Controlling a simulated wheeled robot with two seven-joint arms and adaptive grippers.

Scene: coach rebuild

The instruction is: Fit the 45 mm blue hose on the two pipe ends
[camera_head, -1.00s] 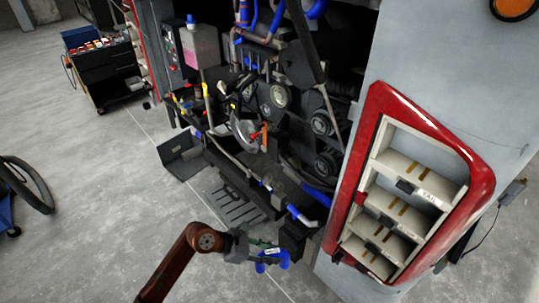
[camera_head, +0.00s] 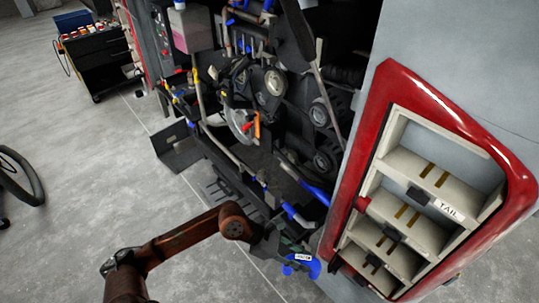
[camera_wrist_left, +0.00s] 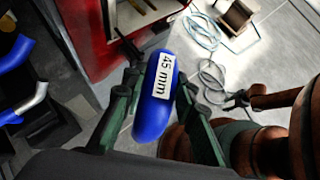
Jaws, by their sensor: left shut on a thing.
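The blue hose is a short bent piece with a white "45 mm" label. It shows below my left gripper in the head view (camera_head: 305,269) and between its fingers in the left wrist view (camera_wrist_left: 152,112). My left gripper (camera_head: 284,250) is shut on it and holds it in front of the engine bay, apart from the pipes. A grey metal pipe end (camera_head: 301,219) with blue beside it lies just above the gripper in the head view. A grey pipe end (camera_wrist_left: 32,98) also shows at the left wrist view's left. I cannot clearly make out the second pipe end. A dark gripper-like part (camera_wrist_left: 237,99) shows small at right.
The open red-edged panel (camera_head: 352,180) with pale shelves and a "TAIL" label stands close right of my left gripper. Engine pulleys and pipes fill the bay behind. A black tool cart (camera_head: 95,60) stands far left.

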